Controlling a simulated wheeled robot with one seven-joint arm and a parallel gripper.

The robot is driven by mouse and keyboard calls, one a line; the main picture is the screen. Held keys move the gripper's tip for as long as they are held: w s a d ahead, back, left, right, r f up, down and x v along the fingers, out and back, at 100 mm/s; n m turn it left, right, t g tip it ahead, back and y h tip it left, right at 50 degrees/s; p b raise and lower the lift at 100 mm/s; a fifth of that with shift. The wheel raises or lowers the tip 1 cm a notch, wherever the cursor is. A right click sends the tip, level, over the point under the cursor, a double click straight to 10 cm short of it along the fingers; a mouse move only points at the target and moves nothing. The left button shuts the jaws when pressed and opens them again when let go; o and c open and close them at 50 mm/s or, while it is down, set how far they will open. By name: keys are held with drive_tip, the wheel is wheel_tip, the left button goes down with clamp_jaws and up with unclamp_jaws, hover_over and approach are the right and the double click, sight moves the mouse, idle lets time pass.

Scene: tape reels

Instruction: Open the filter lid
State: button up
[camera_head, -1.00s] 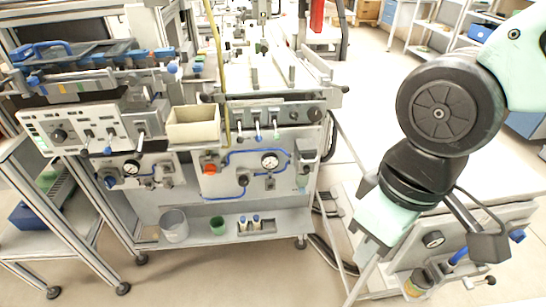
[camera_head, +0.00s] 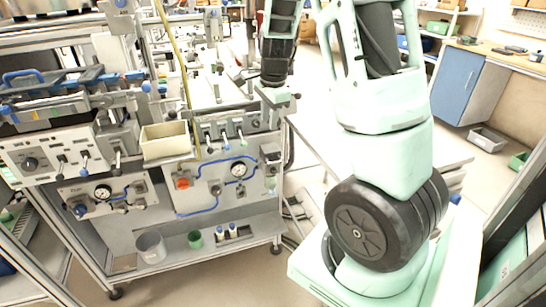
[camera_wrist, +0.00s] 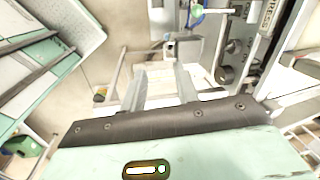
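I cannot pick out the filter lid with certainty. A small grey unit with a greenish lower part (camera_head: 271,168) sits at the right end of the front panel in the head view; I cannot tell whether it is the filter. In the wrist view, my gripper (camera_wrist: 160,76) has its two grey fingers apart, with nothing visibly held between them. A grey fitting (camera_wrist: 186,47) lies beyond the fingertips, and a small blue and green part (camera_wrist: 195,13) shows at the top. In the head view my fingers cannot be made out.
The machine's front panel carries a round gauge (camera_head: 238,169), a red knob (camera_head: 183,183) and blue tubing. A beige bin (camera_head: 166,142) juts out above it. A grey bucket (camera_head: 151,247) and green cup (camera_head: 195,239) stand on the lower shelf. Open floor lies toward the blue cabinet (camera_head: 459,85).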

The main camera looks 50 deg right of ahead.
drive_tip(key=s+d+m, duration=0.1)
drive_tip(key=d+m, duration=0.1)
drive_tip(key=d, duration=0.2)
drive_tip(key=b, duration=0.1)
approach(272, 156)
wheel_tip(272, 156, down, 8)
drive_tip(key=s+a, duration=0.1)
drive_tip(key=shift+s+r, duration=0.15)
drive_tip(key=shift+s, duration=0.1)
clamp_jaws()
